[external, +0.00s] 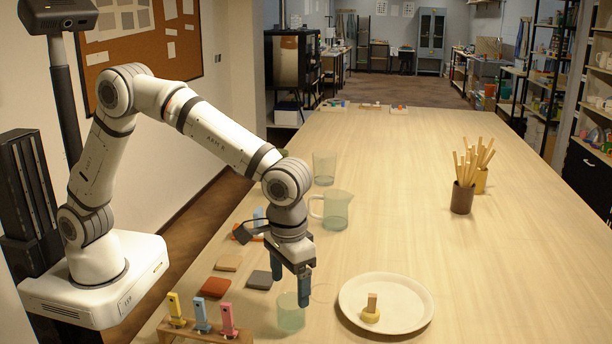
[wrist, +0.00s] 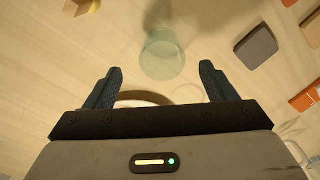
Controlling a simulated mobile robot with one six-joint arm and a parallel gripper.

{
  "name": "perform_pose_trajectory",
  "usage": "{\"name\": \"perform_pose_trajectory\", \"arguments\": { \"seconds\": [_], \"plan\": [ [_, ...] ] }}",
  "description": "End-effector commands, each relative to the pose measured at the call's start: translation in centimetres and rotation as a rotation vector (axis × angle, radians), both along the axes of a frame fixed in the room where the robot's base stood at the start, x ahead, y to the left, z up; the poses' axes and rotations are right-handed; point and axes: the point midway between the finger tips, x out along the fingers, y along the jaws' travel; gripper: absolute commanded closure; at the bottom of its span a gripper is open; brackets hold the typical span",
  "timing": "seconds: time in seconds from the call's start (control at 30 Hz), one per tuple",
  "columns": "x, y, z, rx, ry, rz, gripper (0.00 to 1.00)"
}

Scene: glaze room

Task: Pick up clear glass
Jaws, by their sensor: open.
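A clear, slightly green glass (external: 290,318) stands near the table's front edge in the external view, below my gripper (external: 291,294). My gripper is open, with its blue fingers pointing down, and it holds nothing. In the wrist view the green glass (wrist: 163,52) lies ahead, roughly centred between the two spread fingertips (wrist: 160,68). One finger overlaps the glass in the external view. I cannot tell whether they touch.
A white plate (external: 409,309) with a wooden stamp (external: 371,312) lies to the right. A glass jug (external: 334,213) and another glass (external: 324,165) stand behind. Grey (external: 259,280) and red (external: 214,288) tiles and a wooden rack (external: 190,335) are left. The table's right side has free room.

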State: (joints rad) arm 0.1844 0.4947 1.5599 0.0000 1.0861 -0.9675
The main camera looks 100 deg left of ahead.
Motion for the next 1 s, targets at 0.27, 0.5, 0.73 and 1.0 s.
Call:
{"name": "perform_pose_trajectory", "arguments": {
  "seconds": [0.27,0.5,0.73,1.0],
  "plan": [
    [0.0,0.1,-2.9,0.001,0.005,0.003,0.22],
    [0.1,0.4,-6.3,0.001,0.005,0.003,0.22],
    [0.1,0.4,-7.7,0.000,0.001,0.002,0.22],
    [0.1,0.4,-7.7,0.000,0.001,0.002,0.32]
  ]
}}
